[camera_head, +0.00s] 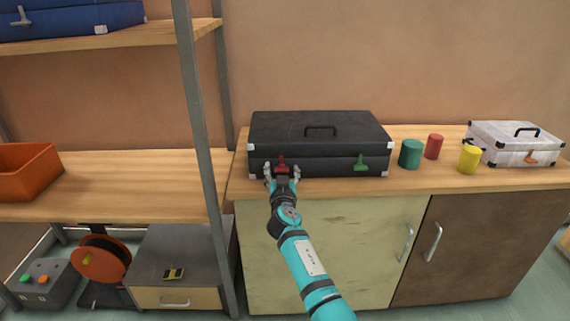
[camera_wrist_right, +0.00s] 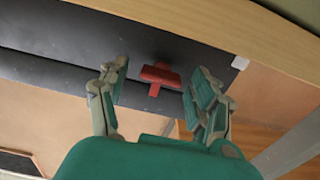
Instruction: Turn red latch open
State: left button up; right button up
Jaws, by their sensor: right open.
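A black case (camera_head: 330,133) with metal corners lies closed on the wooden counter, a black handle on its top. On its front are a red latch (camera_head: 282,164) at the left and a green latch (camera_head: 360,163) at the right. My right gripper (camera_head: 282,170) is open at the front of the case, around the red latch. In the right wrist view the red latch (camera_wrist_right: 159,76) lies between the two spread fingers (camera_wrist_right: 155,88), with gaps on both sides. The fingers hide part of the latch in the head view. My left gripper is not in view.
Green (camera_head: 410,154), red (camera_head: 434,146) and yellow (camera_head: 470,159) cylinders stand right of the case. A white case (camera_head: 515,142) with an orange latch is farther right. A metal shelf post (camera_head: 196,110) stands close to the left.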

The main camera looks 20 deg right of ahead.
jog(key=shift+w, duration=0.25)
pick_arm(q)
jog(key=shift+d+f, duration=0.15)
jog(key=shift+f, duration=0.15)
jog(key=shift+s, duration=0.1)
pick_arm(e)
jog(key=shift+s+r, duration=0.1)
jog(key=shift+c, duration=0.6)
jog(key=c, duration=1)
jog(key=shift+c, duration=0.2)
